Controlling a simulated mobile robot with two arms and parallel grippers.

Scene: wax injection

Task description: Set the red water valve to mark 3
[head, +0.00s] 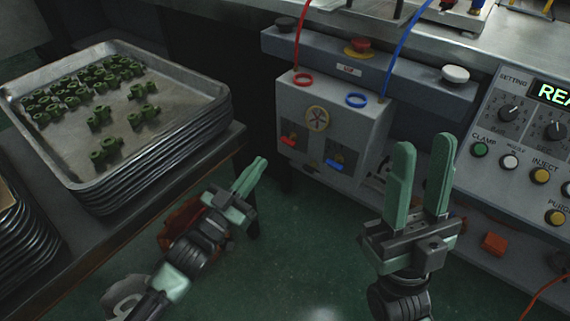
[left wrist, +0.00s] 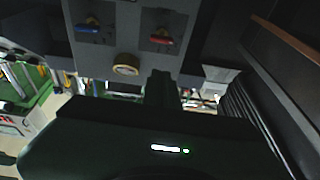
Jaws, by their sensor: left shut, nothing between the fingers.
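The red water valve (head: 289,140) is a small red handle low on the left of the grey valve box's front, in the head view. The blue valve handle (head: 335,165) is to its right. The mark the red handle points at is too small to read. My left gripper (head: 262,163) is shut and empty, left of and below the red valve, apart from it. My right gripper (head: 425,145) is open and empty, right of the box, fingers pointing up.
Stacked trays (head: 170,141) with green parts stand left; the control panel (head: 500,165) is right.

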